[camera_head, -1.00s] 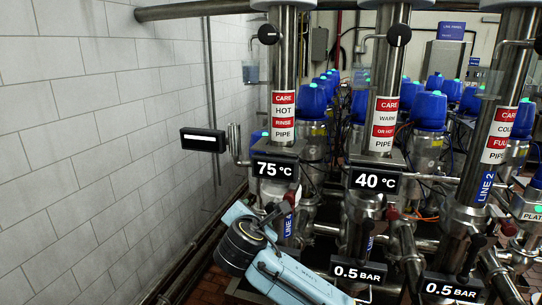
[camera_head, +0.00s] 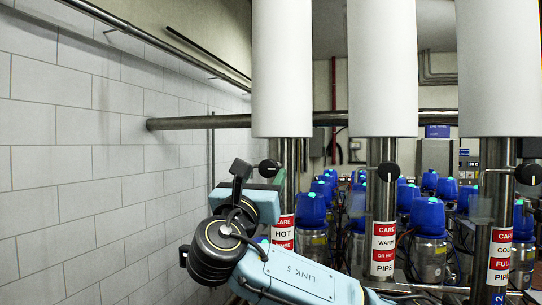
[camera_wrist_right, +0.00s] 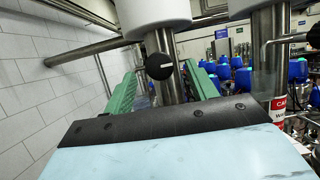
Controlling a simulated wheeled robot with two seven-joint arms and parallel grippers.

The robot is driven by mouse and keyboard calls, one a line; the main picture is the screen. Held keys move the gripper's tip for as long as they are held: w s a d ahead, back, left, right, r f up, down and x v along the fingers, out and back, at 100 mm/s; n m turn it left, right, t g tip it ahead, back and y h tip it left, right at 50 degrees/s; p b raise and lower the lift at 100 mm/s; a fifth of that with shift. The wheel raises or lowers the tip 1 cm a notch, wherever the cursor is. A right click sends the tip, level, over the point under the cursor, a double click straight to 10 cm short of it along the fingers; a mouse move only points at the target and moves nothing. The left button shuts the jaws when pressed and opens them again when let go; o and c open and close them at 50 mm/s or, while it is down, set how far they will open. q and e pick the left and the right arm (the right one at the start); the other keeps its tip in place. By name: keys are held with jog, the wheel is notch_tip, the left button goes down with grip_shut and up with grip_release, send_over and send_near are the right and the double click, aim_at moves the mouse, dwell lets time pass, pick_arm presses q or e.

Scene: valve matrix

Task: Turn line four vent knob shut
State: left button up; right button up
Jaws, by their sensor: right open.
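The line four vent knob (camera_head: 269,168) is a round black knob on the leftmost steel pipe, above its red and white HOT label. In the right wrist view the knob (camera_wrist_right: 159,66) shows a pale mark pointing right. My right gripper (camera_wrist_right: 160,76) is open, with one green finger left of the knob and one right of it. The knob appears between the fingers, apart from both; how far beyond the tips it is, I cannot tell. In the head view my right gripper (camera_head: 270,184) is largely hidden by its own wrist, just below the knob. My left gripper is not in view.
Similar black knobs sit on the middle pipe (camera_head: 388,171) and the right pipe (camera_head: 528,173). White cylinders (camera_head: 282,70) top the pipes. A horizontal pipe (camera_head: 200,122) runs behind. A tiled wall (camera_head: 100,170) stands left. Blue-capped valves (camera_head: 312,210) fill the back.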

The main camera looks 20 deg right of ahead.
aim_at(271, 163)
jog(key=p+x, duration=0.2)
jog(key=x, duration=0.5)
jog(key=c, duration=1)
jog(key=shift+f, duration=0.1)
